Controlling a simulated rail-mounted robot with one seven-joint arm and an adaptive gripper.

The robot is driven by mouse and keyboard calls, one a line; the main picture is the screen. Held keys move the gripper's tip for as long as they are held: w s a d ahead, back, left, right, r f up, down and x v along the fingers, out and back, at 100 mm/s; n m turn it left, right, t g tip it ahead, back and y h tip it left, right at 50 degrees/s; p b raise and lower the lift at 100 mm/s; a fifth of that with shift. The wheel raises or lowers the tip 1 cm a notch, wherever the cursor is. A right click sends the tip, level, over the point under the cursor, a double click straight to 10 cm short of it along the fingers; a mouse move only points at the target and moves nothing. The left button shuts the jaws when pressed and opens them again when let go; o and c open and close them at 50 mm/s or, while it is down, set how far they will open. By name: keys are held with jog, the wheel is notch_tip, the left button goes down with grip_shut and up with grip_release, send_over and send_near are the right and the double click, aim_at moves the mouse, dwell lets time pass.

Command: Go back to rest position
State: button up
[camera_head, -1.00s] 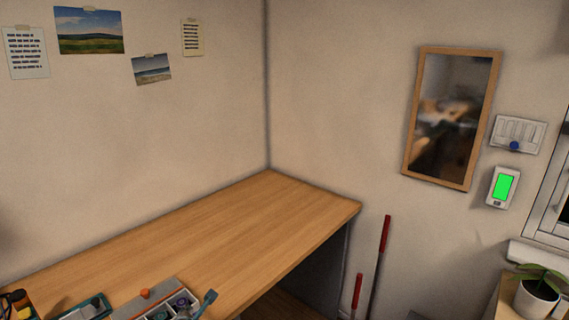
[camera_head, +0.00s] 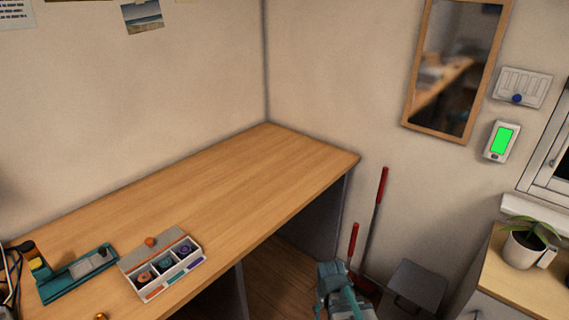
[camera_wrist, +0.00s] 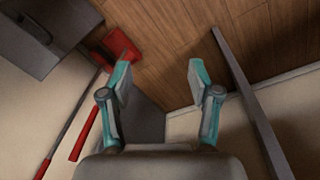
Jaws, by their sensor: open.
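My gripper (camera_wrist: 160,78) is open and empty in the wrist view, its two teal-tipped fingers spread apart over the wooden floor. In the head view my gripper and wrist (camera_head: 340,290) show at the bottom, right of the wooden table (camera_head: 230,180) and clear of it. The gripper holds nothing, and the fingertips are not clearly visible in the head view.
On the table stand a compartment box (camera_head: 165,270) with small coloured items and a teal tray (camera_head: 80,272). A red dustpan (camera_wrist: 110,48) and red-handled sticks (camera_head: 382,185) stand near the wall. A grey bin (camera_head: 415,283) and a cabinet with a plant (camera_head: 525,245) are at right.

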jog(key=s+d+f+m+g+b, duration=0.3)
jog(key=s+f+g+b, duration=0.4)
jog(key=s+f, duration=2.2)
jog(key=shift+s+f+g+y+b, duration=0.3)
jog(key=shift+s+g+y+b, duration=0.1)
jog(key=shift+s+b, duration=0.85)
